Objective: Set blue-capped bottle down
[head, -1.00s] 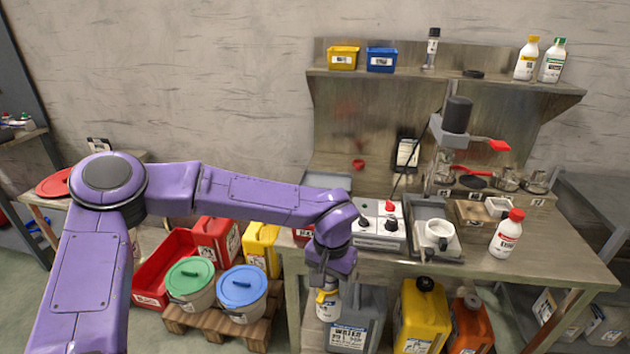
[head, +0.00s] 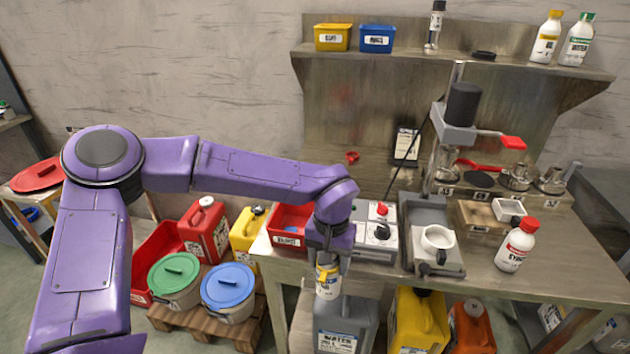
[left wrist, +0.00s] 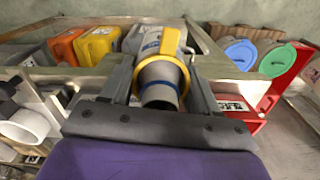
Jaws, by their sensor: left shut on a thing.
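I cannot clearly make out a blue cap. In the head view the bottle hangs roughly upright at the bench's (head: 560,270) front edge, above the grey water canister (head: 345,325). I see nothing under it that bears it. My right gripper is not in view.
On the bench stand a red bin (head: 290,222), a control box (head: 375,232), a machine with a white cup (head: 437,243) and a red-capped bottle (head: 515,246). Bare bench top lies at the right. Lidded buckets (head: 228,286) stand on a pallet at the left.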

